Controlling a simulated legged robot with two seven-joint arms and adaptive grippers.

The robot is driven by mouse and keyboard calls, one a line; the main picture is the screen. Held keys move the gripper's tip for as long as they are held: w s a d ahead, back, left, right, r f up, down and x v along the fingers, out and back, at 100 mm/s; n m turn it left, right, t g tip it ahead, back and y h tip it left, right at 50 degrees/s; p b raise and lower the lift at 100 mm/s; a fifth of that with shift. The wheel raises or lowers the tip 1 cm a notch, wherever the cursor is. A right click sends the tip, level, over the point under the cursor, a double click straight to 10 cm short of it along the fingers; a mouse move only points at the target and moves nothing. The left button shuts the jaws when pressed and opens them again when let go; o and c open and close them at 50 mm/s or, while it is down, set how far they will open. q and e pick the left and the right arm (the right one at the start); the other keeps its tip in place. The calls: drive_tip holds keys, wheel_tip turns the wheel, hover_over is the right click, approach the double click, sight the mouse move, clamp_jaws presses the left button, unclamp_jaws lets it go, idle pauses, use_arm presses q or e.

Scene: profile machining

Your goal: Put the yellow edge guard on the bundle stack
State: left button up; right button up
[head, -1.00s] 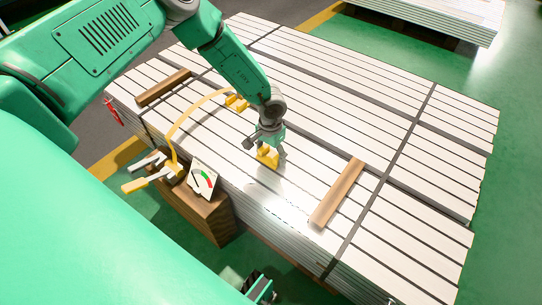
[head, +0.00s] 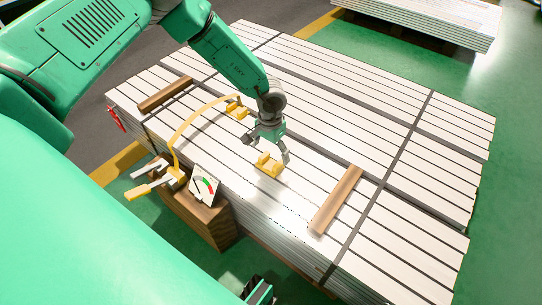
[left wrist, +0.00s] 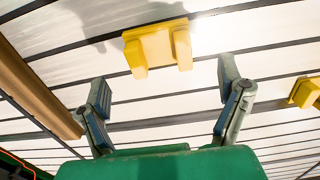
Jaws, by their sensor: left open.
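A yellow edge guard (head: 268,166) rests on top of the bundle stack (head: 330,130), between the strap tool and a wooden batten. It also shows in the left wrist view (left wrist: 157,47), beyond my fingertips. My left gripper (head: 270,148) is just above and behind the guard, with its fingers spread and nothing between them. In the left wrist view the open fingers (left wrist: 165,92) stand apart from the guard. A second yellow guard (head: 237,108) sits farther back on the stack, by the yellow strap. My right gripper cannot be made out.
Wooden battens lie on the stack at the right (head: 336,200) and back left (head: 165,94). A yellow strap (head: 190,122) arcs to a tensioning tool (head: 160,180) beside a gauge (head: 204,186) on a wooden block (head: 200,215). A red tag (head: 116,118) hangs at the left edge.

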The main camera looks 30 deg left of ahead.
sight(271, 164)
use_arm(q)
wheel_tip(271, 164, up, 7)
drive_tip(key=p, duration=0.2)
drive_tip(key=s+f+y, duration=0.1)
drive_tip(key=s+f, duration=0.1)
drive_tip(key=s, duration=0.2)
drive_tip(key=s+d+f+t+y, duration=0.1)
drive_tip(key=s, duration=0.3)
drive_tip(key=s+f+t+y, duration=0.1)
drive_tip(key=s+f, duration=0.1)
drive_tip(key=s, duration=0.3)
drive_tip(key=shift+s+d+f+m, duration=0.1)
drive_tip(key=shift+d+f+m, duration=0.2)
drive_tip(key=shift+m, duration=0.1)
drive_tip(key=s+d+r+h, duration=0.1)
drive_tip(key=s, duration=0.7)
drive_tip(key=s+d+r+n+g+h, duration=0.1)
drive_tip(key=s, duration=0.8)
drive_tip(key=shift+s+h, duration=0.15)
drive_tip(key=shift+h, duration=0.25)
drive_tip(key=shift+r, duration=0.1)
